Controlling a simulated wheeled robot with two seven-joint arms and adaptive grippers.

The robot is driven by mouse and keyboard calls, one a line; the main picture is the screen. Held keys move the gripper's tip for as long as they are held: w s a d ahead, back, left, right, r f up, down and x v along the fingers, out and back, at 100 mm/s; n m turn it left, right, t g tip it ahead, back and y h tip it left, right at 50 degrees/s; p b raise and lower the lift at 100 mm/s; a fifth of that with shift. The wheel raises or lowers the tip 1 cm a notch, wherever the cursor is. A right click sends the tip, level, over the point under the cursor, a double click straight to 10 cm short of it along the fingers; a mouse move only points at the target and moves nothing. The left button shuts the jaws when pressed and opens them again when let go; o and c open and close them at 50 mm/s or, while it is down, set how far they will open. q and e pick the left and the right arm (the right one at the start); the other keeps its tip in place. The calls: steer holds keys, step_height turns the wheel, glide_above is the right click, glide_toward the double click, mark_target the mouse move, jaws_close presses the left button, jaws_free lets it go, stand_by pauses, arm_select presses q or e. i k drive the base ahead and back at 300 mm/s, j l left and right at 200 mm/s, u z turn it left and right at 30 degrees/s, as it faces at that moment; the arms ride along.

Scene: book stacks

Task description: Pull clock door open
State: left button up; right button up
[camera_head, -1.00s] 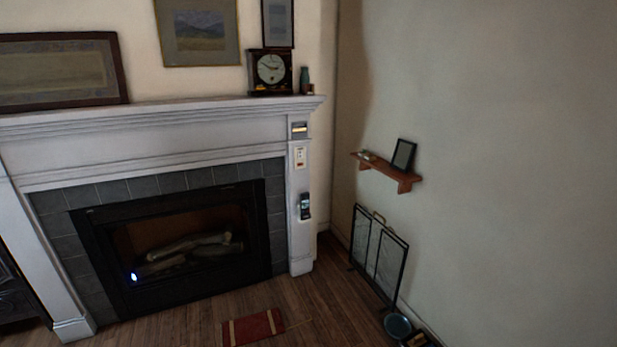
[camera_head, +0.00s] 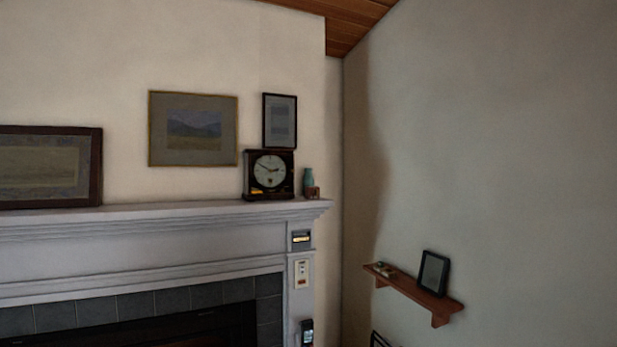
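The clock (camera_head: 270,174) stands on the right end of the white mantel (camera_head: 150,213), against the wall. It has a dark, square case and a round, pale dial. Its front looks closed, but the door's edge and any handle are too small to make out. Neither of my grippers is in view.
A small teal vase (camera_head: 308,179) stands close to the clock's right side. Framed pictures (camera_head: 193,129) are behind and to the left. A wooden shelf (camera_head: 413,290) with a small frame (camera_head: 433,272) juts from the right wall. The mantel left of the clock is mostly clear.

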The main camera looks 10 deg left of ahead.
mark_target(292, 171)
steer(key=i+j+z, duration=0.2)
steer(key=i, duration=0.15)
steer(key=i+z, duration=0.25)
steer(key=i, duration=0.15)
steer(key=i+j+z, duration=0.2)
steer(key=i+j, duration=0.1)
steer(key=i, duration=0.05)
